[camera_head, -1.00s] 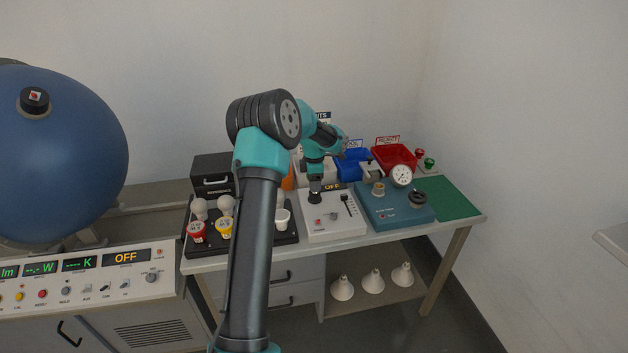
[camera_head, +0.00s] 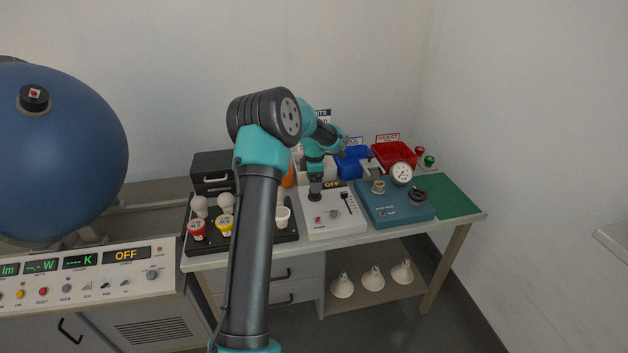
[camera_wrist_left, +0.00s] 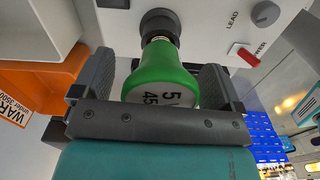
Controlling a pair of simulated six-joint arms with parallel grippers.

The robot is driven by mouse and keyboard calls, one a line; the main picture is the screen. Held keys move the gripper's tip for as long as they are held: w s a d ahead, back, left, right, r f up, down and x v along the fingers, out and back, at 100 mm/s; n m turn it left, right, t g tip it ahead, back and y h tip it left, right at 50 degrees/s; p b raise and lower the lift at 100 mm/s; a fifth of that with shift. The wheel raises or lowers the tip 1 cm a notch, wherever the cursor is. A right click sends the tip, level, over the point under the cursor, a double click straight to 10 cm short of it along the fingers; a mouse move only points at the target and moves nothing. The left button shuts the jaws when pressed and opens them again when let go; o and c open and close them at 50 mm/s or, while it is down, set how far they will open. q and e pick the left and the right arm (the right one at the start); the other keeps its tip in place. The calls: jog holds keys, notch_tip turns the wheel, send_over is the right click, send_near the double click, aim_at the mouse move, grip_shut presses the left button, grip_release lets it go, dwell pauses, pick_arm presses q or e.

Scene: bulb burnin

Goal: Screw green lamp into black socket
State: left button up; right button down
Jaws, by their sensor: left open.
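The green lamp (camera_wrist_left: 160,75) stands base-in at the black socket (camera_wrist_left: 158,25) in the left wrist view; its green neck meets the socket's dark collar. How deep the thread sits cannot be told. The lamp's white face with black print points toward my wrist. My left gripper (camera_wrist_left: 160,82) is open, with one finger on each side of the lamp and gaps showing beside it. In the head view my left gripper (camera_head: 315,178) is over the black socket (camera_head: 316,197) on the white control box, and the lamp cannot be made out. My right gripper is not in view.
The white control box (camera_head: 333,222) has a slider and a red switch. Left of it is a black lamp tray (camera_head: 286,236); right is a teal tester (camera_head: 400,215) with a gauge. A blue bin (camera_head: 353,165) and red bin (camera_head: 395,157) stand behind. An orange bin (camera_wrist_left: 45,85) is close by.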

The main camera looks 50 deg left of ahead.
pick_arm(q)
notch_tip(320, 180, up, 17)
jog(key=shift+r, duration=0.2)
dwell(0.6)
dwell(0.3)
jog(key=m, duration=1.3)
jog(key=shift+w+d+r+m, duration=0.1)
jog(key=shift+r+m, duration=0.2)
jog(key=shift+f, duration=0.2)
notch_tip(320, 180, down, 17)
jog(key=shift+f, duration=0.1)
jog(key=shift+c, duration=0.2)
